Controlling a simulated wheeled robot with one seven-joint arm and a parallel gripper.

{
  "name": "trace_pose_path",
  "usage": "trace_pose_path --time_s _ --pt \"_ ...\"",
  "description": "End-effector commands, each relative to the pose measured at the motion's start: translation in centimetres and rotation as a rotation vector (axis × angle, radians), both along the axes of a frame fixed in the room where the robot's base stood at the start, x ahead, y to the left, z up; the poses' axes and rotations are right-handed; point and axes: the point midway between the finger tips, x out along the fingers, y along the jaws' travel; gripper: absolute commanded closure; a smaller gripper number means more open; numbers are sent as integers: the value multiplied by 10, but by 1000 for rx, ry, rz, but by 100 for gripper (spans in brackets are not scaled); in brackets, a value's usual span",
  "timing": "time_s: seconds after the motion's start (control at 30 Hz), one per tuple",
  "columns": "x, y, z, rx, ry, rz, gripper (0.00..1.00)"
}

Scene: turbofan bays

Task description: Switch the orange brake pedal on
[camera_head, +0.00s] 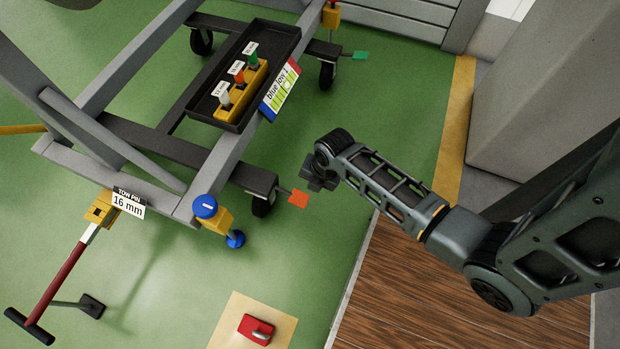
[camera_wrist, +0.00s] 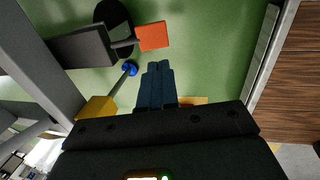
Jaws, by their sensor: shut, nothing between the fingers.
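The orange brake pedal (camera_head: 299,199) is a small flat plate on a short rod at a caster of the grey cart. It shows in the wrist view (camera_wrist: 153,36) at top centre, joined by its rod to a dark block. My gripper (camera_head: 318,183) is just right of the pedal in the head view, small and dark there. In the wrist view my gripper's fingers (camera_wrist: 158,72) are together and empty, below the pedal in the picture. I cannot tell the exact gap between fingertips and pedal.
A green pedal (camera_head: 360,56) sits at the far caster. The cart frame (camera_head: 228,150) carries a black tray (camera_head: 190,108) with colored pins. A blue-knobbed jack (camera_head: 206,207) stands at the corner. A red block (camera_head: 256,329) lies on a tan floor patch. Green floor is clear around the pedal.

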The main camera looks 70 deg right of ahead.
Motion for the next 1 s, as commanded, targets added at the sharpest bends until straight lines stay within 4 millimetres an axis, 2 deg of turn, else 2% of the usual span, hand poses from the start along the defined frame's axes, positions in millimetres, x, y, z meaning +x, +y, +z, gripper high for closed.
trace_pose_path --time_s 0.03,0.2,0.83,1.0 --pt "-1 0 8 0 -1 1 100" --pt "-4 0 17 1 0 0 100" --pt "-5 0 17 0 -1 0 100" --pt "-16 3 20 -16 -32 -63 100"
